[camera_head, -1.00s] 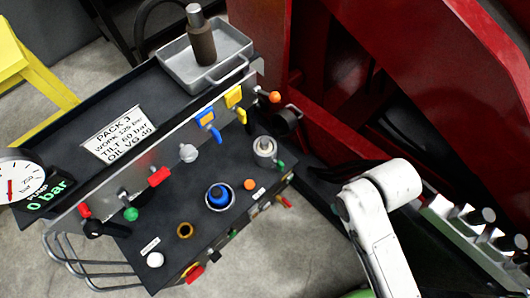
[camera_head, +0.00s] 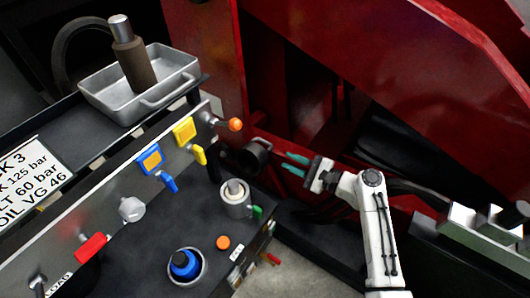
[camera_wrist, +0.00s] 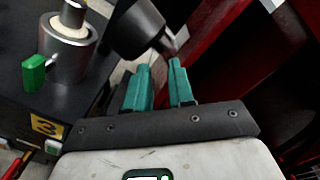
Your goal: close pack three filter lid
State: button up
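A grey metal filter housing (camera_head: 235,200) stands on the dark pack top, with a pale ring and metal stub in its mouth; it also shows in the wrist view (camera_wrist: 68,48). A dark round cup, which looks like the filter lid (camera_head: 256,153), stands out beyond the housing toward the red frame. In the wrist view the dark lid (camera_wrist: 136,27) is tilted beside the housing, clear of its mouth, with a grey stem by my fingertips. My gripper (camera_head: 287,163) has teal fingers, parted and empty, to the lid's right; they also show in the wrist view (camera_wrist: 160,66). Contact is unclear.
A green handle (camera_wrist: 34,73) is on the housing's side. A blue knob (camera_head: 185,263), orange knob (camera_head: 223,242) and orange-tipped lever (camera_head: 235,124) are nearby. A grey tray (camera_head: 105,97) holds a brown cylinder (camera_head: 137,70). Red framework (camera_head: 350,35) rises behind my gripper.

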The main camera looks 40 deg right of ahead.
aim_at(265, 141)
jog(key=shift+m+t, duration=0.4)
jog(key=shift+m, duration=0.3)
jog(key=x, duration=0.3)
jog(key=d+b+x, duration=0.1)
jog(key=x, duration=0.6)
jog(key=shift+w+d+r, duration=0.1)
jog(key=shift+w+d, duration=0.1)
jog(key=shift+w, duration=0.5)
grip_shut()
